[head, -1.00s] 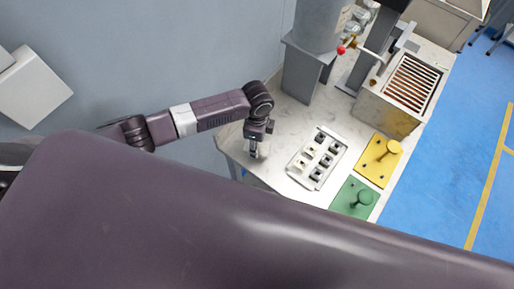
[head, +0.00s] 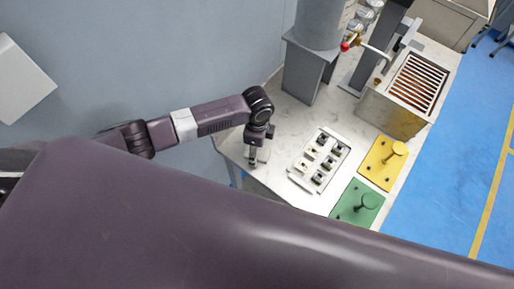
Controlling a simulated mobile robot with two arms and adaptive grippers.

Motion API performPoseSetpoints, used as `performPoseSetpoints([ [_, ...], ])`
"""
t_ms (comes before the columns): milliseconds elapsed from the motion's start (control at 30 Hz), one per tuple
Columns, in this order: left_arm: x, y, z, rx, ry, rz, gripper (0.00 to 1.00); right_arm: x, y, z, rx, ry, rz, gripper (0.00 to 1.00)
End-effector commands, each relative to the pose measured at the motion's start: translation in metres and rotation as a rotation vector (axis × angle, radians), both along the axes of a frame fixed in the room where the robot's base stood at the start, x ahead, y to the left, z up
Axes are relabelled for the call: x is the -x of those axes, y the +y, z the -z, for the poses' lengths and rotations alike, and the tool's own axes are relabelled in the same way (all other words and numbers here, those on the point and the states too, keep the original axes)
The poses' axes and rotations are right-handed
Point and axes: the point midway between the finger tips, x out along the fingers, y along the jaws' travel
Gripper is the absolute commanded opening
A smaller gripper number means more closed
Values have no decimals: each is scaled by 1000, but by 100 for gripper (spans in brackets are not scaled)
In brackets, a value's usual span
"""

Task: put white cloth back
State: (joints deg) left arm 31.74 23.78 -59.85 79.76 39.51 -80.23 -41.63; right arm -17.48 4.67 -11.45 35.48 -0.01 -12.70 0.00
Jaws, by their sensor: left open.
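My left gripper (head: 253,161) points down at the near left corner of the marble-topped table (head: 290,120), left of the tray. It is open. A small pale patch (head: 264,155) shows right beside its fingers; it may be the white cloth, but it is too small and too covered by the gripper to be sure. I cannot tell whether the fingers touch it. My right gripper is not in view.
A pale tray (head: 296,180) with several small blocks lies right of the gripper. Yellow (head: 376,172) and green (head: 345,212) plates with knobs lie further right. A slatted metal box (head: 390,112) and a grey cylinder (head: 318,25) on a stand are behind.

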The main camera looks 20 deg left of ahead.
Motion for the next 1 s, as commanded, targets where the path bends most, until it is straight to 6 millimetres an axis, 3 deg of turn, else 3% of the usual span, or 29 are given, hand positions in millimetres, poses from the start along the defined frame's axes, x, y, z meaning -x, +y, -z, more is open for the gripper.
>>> performPoseSetpoints([
  [267,0,0,-11,0,0,0,61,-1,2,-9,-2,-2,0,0],
  [700,0,0,-71,0,1,0,61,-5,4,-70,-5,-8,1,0],
  [1000,-1,-1,-114,2,-2,0,61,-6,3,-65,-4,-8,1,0],
])
